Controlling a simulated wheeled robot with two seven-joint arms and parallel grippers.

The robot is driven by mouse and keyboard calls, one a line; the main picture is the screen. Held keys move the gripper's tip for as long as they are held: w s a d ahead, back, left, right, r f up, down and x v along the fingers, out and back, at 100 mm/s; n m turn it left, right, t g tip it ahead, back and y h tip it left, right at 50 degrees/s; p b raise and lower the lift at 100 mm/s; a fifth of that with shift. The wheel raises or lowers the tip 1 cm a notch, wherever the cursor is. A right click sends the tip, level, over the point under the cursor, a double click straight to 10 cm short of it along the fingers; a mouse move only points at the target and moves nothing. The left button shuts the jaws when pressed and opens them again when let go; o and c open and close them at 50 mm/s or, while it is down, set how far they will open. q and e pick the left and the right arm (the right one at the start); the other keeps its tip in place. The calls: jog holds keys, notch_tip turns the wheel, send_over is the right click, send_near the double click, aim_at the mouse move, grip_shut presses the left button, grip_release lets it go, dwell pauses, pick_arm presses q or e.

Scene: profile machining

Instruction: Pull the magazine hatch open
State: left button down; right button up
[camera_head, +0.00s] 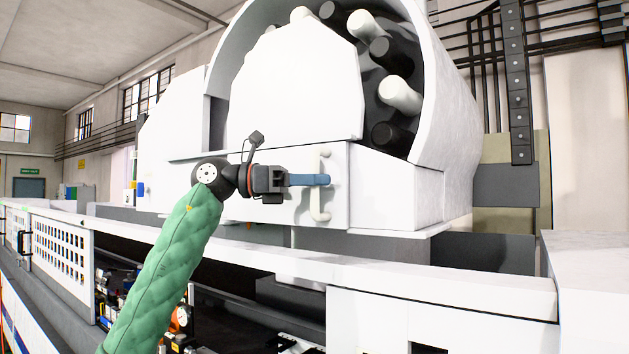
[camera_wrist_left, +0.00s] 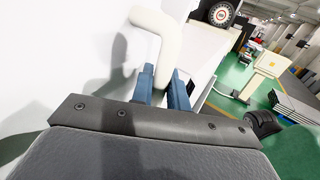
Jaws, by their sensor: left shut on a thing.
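The magazine hatch (camera_head: 335,160) is a white panel on the front of the large white machine, below the round drum. A pale, vertical bar handle (camera_head: 320,205) is fixed to it. My left gripper (camera_head: 322,180) reaches in from the left with its blue fingers at the middle of the handle. In the left wrist view the handle (camera_wrist_left: 160,42) runs down between the two blue fingers (camera_wrist_left: 164,88), which are shut on it. The hatch looks flush or nearly flush with the machine front; I cannot tell if there is a gap. My right gripper is not in view.
The drum (camera_head: 400,95) above holds several black and white cylinders. A white ledge (camera_head: 430,280) runs along the machine front below the hatch. A perforated white guard (camera_head: 62,255) stands at the left. A white block (camera_head: 590,285) stands at the right.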

pick_arm(q)
jog(key=shift+w+a, duration=0.1)
